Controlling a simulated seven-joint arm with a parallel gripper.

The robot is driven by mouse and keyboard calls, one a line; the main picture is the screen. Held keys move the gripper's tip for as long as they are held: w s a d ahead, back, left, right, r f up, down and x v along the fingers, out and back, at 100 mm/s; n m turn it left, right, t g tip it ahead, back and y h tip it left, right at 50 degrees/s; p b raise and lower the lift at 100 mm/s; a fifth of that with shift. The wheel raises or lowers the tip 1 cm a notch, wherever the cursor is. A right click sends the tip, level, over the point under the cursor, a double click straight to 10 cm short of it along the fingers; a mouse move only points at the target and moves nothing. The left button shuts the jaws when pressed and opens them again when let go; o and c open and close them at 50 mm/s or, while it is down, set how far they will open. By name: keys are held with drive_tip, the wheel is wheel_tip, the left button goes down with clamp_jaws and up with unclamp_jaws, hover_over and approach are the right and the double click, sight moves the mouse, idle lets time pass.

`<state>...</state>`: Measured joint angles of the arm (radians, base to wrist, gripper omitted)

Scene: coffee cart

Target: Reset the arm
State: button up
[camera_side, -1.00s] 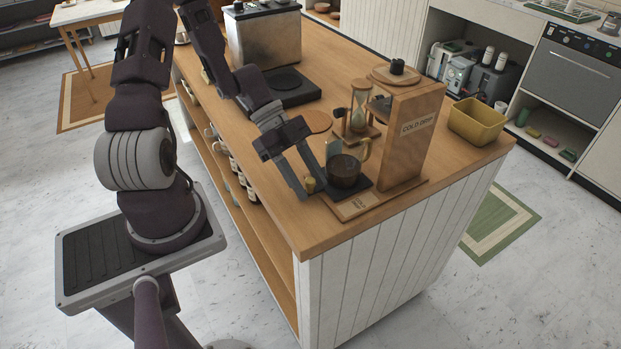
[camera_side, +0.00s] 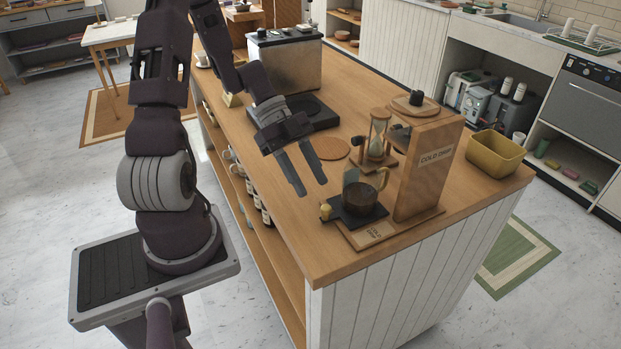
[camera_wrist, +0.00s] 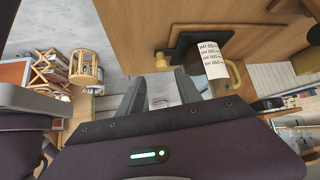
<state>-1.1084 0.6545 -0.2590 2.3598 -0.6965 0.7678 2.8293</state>
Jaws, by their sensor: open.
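My gripper (camera_side: 305,168) is open and empty. It hangs over the wooden counter, left of the cold drip stand (camera_side: 424,172) and clear of it. A glass jug (camera_side: 362,192) with dark liquid stands on the black plate at the stand's foot. Its handle is on the right.
An hourglass (camera_side: 378,135) stands behind the jug. A round wooden coaster (camera_side: 325,147) lies behind my fingers. A yellow bin (camera_side: 494,153) is at the right. A metal machine (camera_side: 285,62) stands farther back. The counter (camera_side: 310,235) in front of my gripper is clear.

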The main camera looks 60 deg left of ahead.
drive_tip(key=s+d+r+n+t+y, duration=0.1)
drive_tip(key=s+d+r+n+y, duration=0.3)
drive_tip(key=r+n, duration=0.3)
drive_tip(key=s+d+r+n+t+y, duration=0.2)
drive_tip(key=s+d+r+n+y, duration=0.2)
drive_tip(key=s+d+r+n, duration=0.3)
wheel_tip(320, 180, up, 4)
drive_tip(key=shift+s+r+n+y, duration=0.1)
drive_tip(key=shift+s+n+y, duration=0.2)
drive_tip(key=shift+n, duration=0.2)
drive_tip(key=shift+w, duration=0.1)
idle(0.5)
